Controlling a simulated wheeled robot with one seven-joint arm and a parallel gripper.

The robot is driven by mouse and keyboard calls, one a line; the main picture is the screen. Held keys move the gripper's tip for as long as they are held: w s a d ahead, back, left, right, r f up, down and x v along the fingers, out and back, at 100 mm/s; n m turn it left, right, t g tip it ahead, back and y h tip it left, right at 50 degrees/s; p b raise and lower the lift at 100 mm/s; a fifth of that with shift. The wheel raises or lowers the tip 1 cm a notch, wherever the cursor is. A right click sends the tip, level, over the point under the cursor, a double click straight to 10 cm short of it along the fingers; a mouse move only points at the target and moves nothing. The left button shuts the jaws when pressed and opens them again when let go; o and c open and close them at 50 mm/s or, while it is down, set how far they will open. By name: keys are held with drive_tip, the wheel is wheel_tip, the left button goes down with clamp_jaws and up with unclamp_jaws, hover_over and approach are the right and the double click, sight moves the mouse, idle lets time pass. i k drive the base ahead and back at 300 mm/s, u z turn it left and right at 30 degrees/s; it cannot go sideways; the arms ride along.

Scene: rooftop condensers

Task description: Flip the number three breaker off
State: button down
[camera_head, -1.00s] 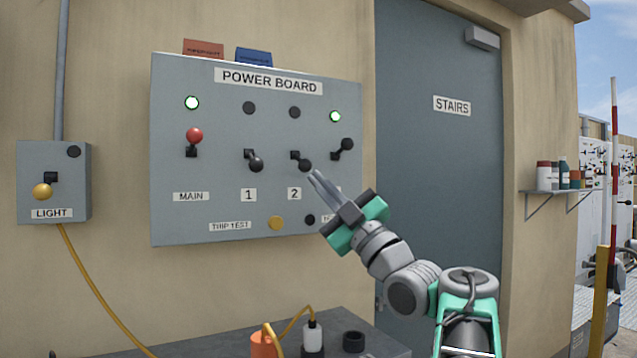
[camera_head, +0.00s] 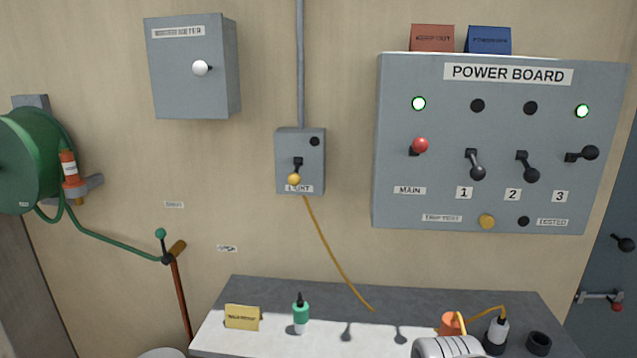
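The grey power board (camera_head: 480,215) hangs on the wall at the right. Breaker three's black lever (camera_head: 590,153) sticks out to the right and slightly up, above the label 3 (camera_head: 559,197). The lamp over it (camera_head: 582,111) glows green. Levers 1 (camera_head: 477,172) and 2 (camera_head: 531,175) hang downward, and their lamps (camera_head: 477,106) are dark. The red MAIN lever (camera_head: 420,145) has a lit green lamp (camera_head: 418,103). My gripper is not in view; only a pale piece that looks like my arm shows at the bottom edge.
A bench (camera_head: 250,292) below the board holds a green bottle (camera_head: 300,312), a yellow card (camera_head: 242,317) and an orange object (camera_head: 451,324). A light switch box (camera_head: 313,160), a closed grey cabinet (camera_head: 190,90) and a green hose reel (camera_head: 25,165) are to the left.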

sight(589, 153)
drive_tip(key=u, duration=1.35)
drive_tip(key=k, duration=0.7)
drive_tip(key=z, duration=1.05)
drive_tip(key=i, duration=0.5)
